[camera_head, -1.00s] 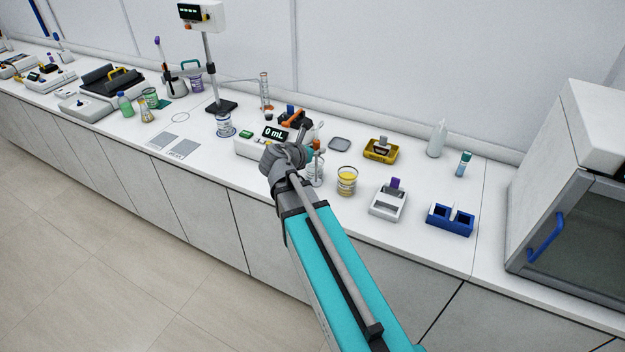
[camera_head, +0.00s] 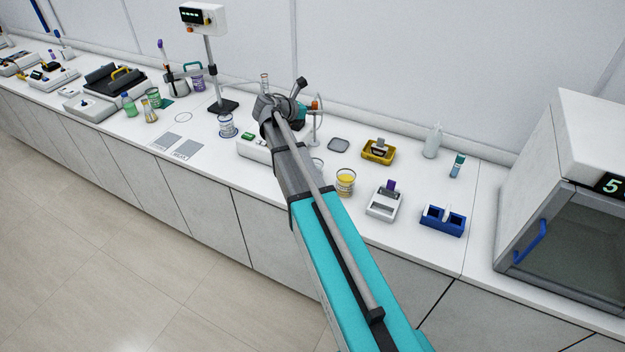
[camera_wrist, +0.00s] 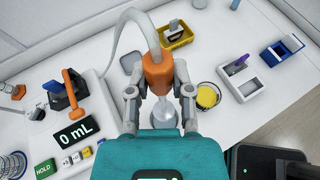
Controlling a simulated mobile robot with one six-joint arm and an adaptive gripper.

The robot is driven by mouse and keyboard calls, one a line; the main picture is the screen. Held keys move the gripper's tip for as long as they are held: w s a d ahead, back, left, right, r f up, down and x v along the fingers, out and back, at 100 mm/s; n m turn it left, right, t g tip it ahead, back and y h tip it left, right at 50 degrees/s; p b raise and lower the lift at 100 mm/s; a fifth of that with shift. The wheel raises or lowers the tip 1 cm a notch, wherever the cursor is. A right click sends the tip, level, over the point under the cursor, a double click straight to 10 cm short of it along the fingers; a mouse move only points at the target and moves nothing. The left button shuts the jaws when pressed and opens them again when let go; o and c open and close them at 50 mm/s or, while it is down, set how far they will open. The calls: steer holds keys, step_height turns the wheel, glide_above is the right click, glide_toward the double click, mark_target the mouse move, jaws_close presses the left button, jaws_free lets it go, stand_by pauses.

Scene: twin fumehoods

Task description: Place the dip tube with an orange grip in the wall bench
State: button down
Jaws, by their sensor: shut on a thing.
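The dip tube's orange grip (camera_wrist: 157,70) is between the two fingers of my gripper (camera_wrist: 158,92) in the wrist view, and the fingers are shut on it. A pale, curved tube rises from the grip. A clear glass vessel (camera_wrist: 166,115) shows below the grip; whether the tube's lower end is inside it I cannot tell. In the head view the orange grip (camera_head: 315,104) shows above the wall bench (camera_head: 355,217), beside my gripper (camera_head: 302,117), whose fingers are mostly hidden by my arm.
A device with a "0 mL" display (camera_wrist: 75,133) stands left in the wrist view. A yellow-filled beaker (camera_head: 345,183), a yellow tray (camera_head: 378,151), a white holder (camera_head: 385,203) and a blue holder (camera_head: 443,220) stand to the right. A white cabinet (camera_head: 575,150) stands at far right.

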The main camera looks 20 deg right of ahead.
mark_target(314, 144)
step_height(314, 144, down, 14)
steer(key=b, duration=1.4)
steer(key=shift+f, duration=0.2)
steer(key=shift+f+b, duration=1.85)
steer(key=shift+b, duration=0.2)
steer(key=shift+f, duration=0.15)
steer(key=c, duration=0.5)
jaws_free()
steer(key=shift+r, duration=0.25)
